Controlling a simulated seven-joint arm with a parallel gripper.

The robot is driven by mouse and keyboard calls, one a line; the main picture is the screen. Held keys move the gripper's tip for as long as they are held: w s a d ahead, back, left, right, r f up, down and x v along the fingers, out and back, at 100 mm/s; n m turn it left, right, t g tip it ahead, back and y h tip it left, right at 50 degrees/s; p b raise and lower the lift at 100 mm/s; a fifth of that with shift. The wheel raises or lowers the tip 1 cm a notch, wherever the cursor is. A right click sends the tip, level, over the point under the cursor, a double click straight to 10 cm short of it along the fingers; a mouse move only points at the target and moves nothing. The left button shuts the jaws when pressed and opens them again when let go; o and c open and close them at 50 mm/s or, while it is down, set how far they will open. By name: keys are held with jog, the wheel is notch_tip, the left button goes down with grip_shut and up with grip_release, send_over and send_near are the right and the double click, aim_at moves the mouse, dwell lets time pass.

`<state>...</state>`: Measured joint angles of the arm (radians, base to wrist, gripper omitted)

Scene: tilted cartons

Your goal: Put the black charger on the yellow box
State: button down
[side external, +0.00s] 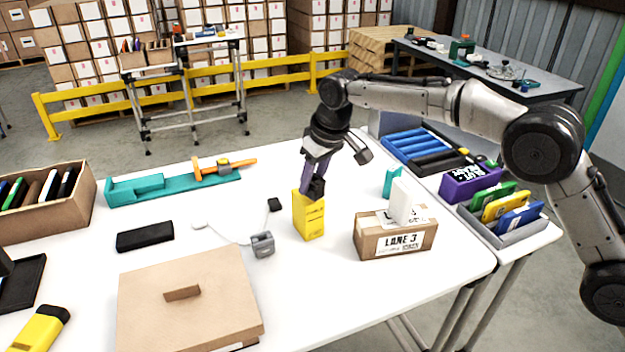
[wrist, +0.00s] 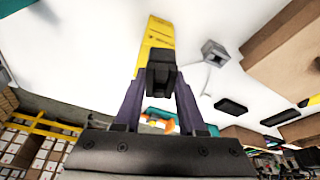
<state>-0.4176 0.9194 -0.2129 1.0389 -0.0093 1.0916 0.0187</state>
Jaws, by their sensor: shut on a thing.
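My gripper (side external: 314,181) is shut on the black charger (side external: 317,188), a small dark block. The yellow box (side external: 309,218) stands upright on the white table. In the side view the charger is at the top of the yellow box; whether it rests on it or hovers just above is hard to tell. In the wrist view the charger (wrist: 161,74) sits between the purple fingers of my gripper (wrist: 160,88), with the yellow box (wrist: 155,40) behind it.
A grey device (side external: 263,244) with a white cable lies to the left. A flat cardboard box (side external: 188,300) is front left. A black case (side external: 145,236) lies farther left.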

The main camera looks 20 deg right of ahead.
jog(key=shift+f, duration=0.3)
jog(key=shift+c, duration=2.4)
grip_release()
jog(key=shift+r, duration=0.1)
jog(key=v, duration=1.2)
jog(key=shift+r, duration=0.1)
